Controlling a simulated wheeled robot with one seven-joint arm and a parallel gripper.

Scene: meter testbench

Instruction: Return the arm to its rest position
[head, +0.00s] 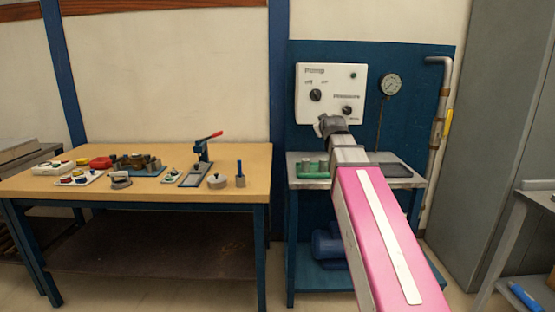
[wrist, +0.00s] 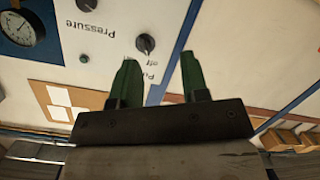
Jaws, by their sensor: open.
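My arm reaches from the bottom of the head view toward the white pump panel (head: 331,93). My gripper (head: 326,122) is at the panel's lower edge there, its fingers partly hidden by my wrist. In the wrist view, which shows the scene upside down, the two green fingers of my gripper (wrist: 159,80) stand apart with nothing between them. A black knob (wrist: 146,44) on the panel is beyond the fingers, near the left one. I cannot tell the exact gap to the panel.
A pressure gauge (head: 391,84) is right of the panel. Below is a metal bench (head: 398,183) with a green part (head: 312,169). A wooden table (head: 242,160) at left holds several small parts and a red-handled press (head: 203,150). A grey cabinet (head: 495,130) stands at right.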

